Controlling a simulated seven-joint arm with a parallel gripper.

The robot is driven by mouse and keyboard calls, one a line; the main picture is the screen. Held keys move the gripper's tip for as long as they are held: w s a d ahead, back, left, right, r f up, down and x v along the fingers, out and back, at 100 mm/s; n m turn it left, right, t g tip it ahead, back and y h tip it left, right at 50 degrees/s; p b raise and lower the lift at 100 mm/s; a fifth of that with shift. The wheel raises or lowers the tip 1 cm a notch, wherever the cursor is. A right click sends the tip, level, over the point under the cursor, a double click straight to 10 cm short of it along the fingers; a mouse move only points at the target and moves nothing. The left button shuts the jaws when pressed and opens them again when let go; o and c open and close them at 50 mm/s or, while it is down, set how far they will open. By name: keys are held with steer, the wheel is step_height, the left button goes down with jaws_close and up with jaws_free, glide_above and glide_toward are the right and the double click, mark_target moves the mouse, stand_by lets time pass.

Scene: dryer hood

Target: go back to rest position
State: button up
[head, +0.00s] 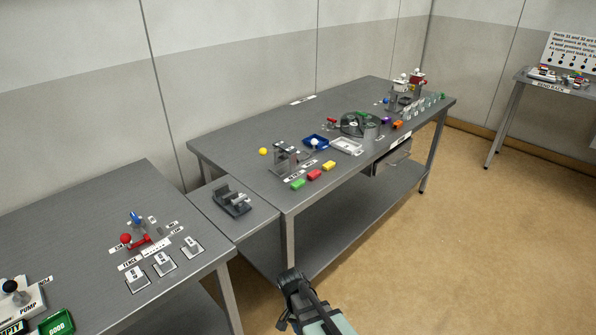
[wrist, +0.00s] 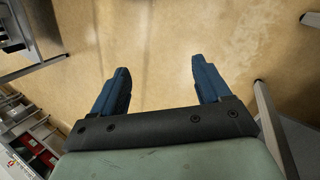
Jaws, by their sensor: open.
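My gripper (wrist: 162,82) is open and empty in the wrist view, its two blue fingers apart over the bare tan floor (wrist: 160,35). In the head view my arm's dark end (head: 292,290) shows at the bottom centre, in front of the tables and apart from them. The fingertips are hard to make out in that view. Nothing is between the fingers.
A long grey table (head: 235,140) holds coloured blocks, trays and a dark round hood. A lower grey shelf (head: 258,212) bears a dark fixture (head: 232,200). A left table (head: 80,215) carries levers and labelled blocks. Open floor (head: 440,260) lies to the right.

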steer(key=s+d+f+n+g+y, duration=0.1)
steer(key=s+d+f, duration=0.3)
steer(key=s, duration=0.4)
steer(key=s+d+f+n+g+y, duration=0.1)
steer(key=s+d+f+n, duration=0.1)
steer(key=s+d+f, duration=0.2)
steer(key=s+d+f+n+g+y, duration=0.1)
steer(key=s+d+f, duration=0.4)
steer(key=s, duration=0.6)
steer(key=shift+s+f+n, duration=0.3)
steer(key=shift+f, duration=0.6)
